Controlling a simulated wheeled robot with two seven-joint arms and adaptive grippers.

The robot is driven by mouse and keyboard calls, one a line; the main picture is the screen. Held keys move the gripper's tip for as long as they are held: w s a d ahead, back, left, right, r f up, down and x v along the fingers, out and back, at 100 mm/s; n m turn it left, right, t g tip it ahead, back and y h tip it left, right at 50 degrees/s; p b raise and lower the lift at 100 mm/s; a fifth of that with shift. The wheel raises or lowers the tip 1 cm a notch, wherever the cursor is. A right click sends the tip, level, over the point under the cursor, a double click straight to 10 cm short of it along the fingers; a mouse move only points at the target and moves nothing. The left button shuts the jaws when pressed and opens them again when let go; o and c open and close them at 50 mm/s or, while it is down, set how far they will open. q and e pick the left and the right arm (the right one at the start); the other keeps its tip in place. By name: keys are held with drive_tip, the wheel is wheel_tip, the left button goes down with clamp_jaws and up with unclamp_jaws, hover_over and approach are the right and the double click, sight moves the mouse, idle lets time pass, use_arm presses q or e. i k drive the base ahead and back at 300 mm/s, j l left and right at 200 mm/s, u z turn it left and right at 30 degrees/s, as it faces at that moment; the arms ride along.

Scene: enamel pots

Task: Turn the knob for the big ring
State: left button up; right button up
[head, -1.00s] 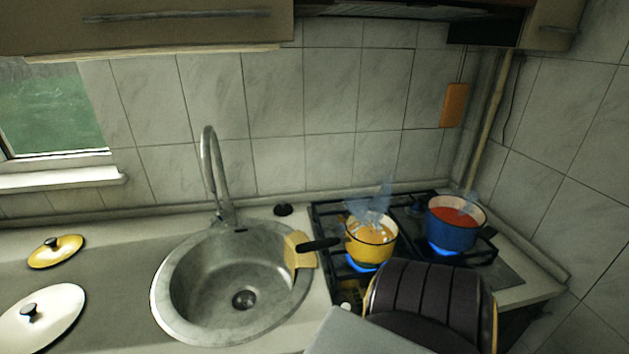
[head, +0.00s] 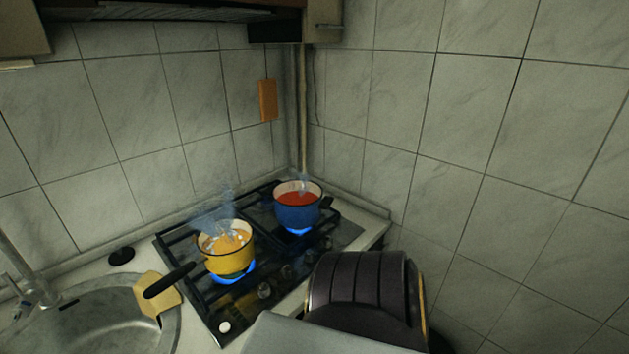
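The gas stove (head: 197,293) stands in the corner with two lit burners. A yellow pot (head: 226,262) with a dark handle sits over a blue flame at the front left and steams. A blue pot (head: 297,213) with red contents sits over another blue flame at the back right. Several knobs run along the stove's front right edge: a white one (head: 224,327) and dark or metallic ones such as this knob (head: 264,291). My dark arm part covers the right end of that row. I cannot tell which knob serves the big ring. Neither gripper shows.
A black round object (head: 121,256) lies on the counter. Tiled walls close the corner behind and right of the stove.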

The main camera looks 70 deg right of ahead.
sight(289, 274)
drive_tip(key=z, duration=2.15)
